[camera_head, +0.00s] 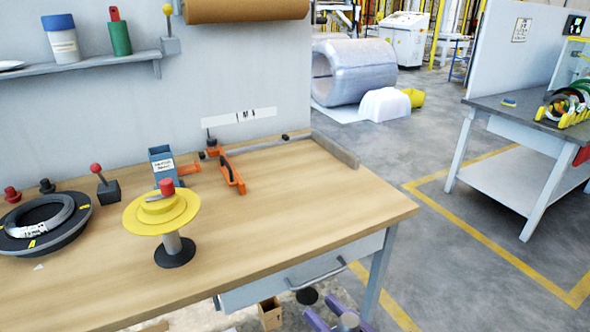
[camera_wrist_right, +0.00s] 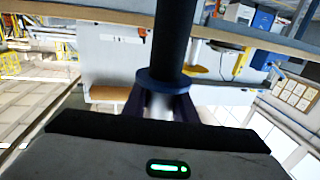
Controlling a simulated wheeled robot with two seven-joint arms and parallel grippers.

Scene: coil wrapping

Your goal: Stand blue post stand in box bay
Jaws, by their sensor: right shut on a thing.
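My right gripper (camera_head: 346,318) shows at the bottom edge of the head view, in front of the table, with its purple fingers partly cut off. It also shows in the right wrist view (camera_wrist_right: 160,106), shut on the blue post stand. There the stand shows as a dark upright post (camera_wrist_right: 173,40) with a blue collar (camera_wrist_right: 165,80) and a pale part between the fingers. A small open cardboard box (camera_head: 270,314) is low below the table's front edge, left of the gripper. I cannot tell whether it holds the box bay. My left gripper is not in view.
The wooden table (camera_head: 320,205) holds a yellow disc stand (camera_head: 160,212), a black tray with a coil (camera_head: 75,232), an orange clamp (camera_head: 232,172) and a blue labelled holder (camera_head: 161,160). The table's right part is clear. A drawer handle (camera_head: 318,277) juts out in front.

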